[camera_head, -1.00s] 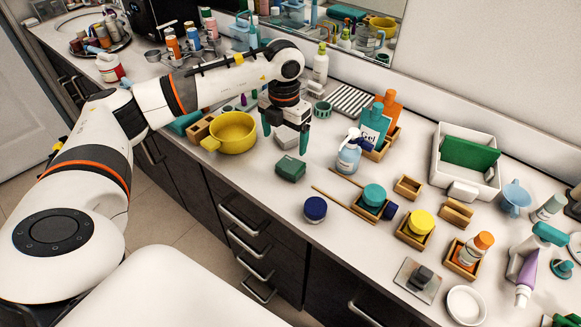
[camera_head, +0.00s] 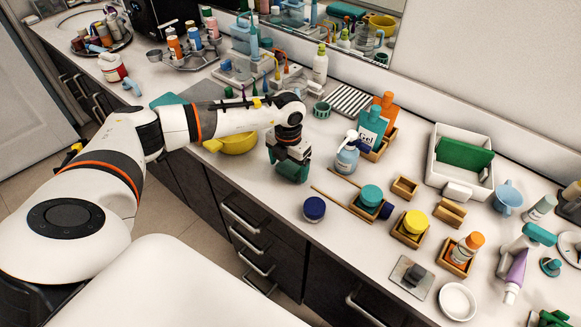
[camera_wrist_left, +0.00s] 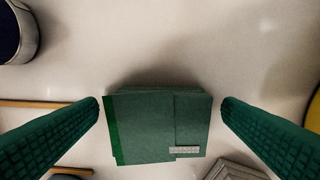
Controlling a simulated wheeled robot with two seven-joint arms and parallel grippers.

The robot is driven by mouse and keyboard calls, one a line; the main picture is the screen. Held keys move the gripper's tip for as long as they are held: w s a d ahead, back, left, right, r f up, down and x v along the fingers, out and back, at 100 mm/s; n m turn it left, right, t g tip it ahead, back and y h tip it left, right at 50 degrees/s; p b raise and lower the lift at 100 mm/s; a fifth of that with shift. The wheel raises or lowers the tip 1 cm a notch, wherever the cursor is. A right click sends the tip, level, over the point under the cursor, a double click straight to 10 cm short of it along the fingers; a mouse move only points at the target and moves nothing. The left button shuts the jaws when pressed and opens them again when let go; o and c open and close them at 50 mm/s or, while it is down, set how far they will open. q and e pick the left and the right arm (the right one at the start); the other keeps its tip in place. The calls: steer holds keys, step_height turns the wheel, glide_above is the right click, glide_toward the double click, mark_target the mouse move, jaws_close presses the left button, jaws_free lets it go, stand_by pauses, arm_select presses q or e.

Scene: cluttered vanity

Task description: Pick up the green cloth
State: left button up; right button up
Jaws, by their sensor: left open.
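The green cloth (camera_wrist_left: 150,124) is a folded dark green square with a small grey label, lying on the white counter. In the left wrist view it sits between the two green fingers of my left gripper (camera_wrist_left: 161,104), with a small gap at each side. The gripper is open. In the head view my left gripper (camera_head: 289,171) is right over the cloth, pointing down, and mostly hides it. My right gripper is not in view.
A yellow pot (camera_head: 236,143) is close left of the gripper. A dark blue jar (camera_head: 314,209) stands in front to the right. A blue-white bottle (camera_head: 346,159) and wooden boxes (camera_head: 406,187) are to the right. A white tray (camera_head: 437,172) holds a larger green piece.

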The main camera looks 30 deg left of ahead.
mark_target(289, 168)
arm_select(q)
steer(key=shift+c, duration=0.6)
steer(key=c, duration=0.9)
steer(key=shift+r, duration=0.1)
steer(key=shift+c, duration=0.2)
step_height(289, 168, up, 10)
steer(key=b, duration=0.2)
steer(key=shift+o, duration=1.4)
steer(key=shift+c, duration=0.9)
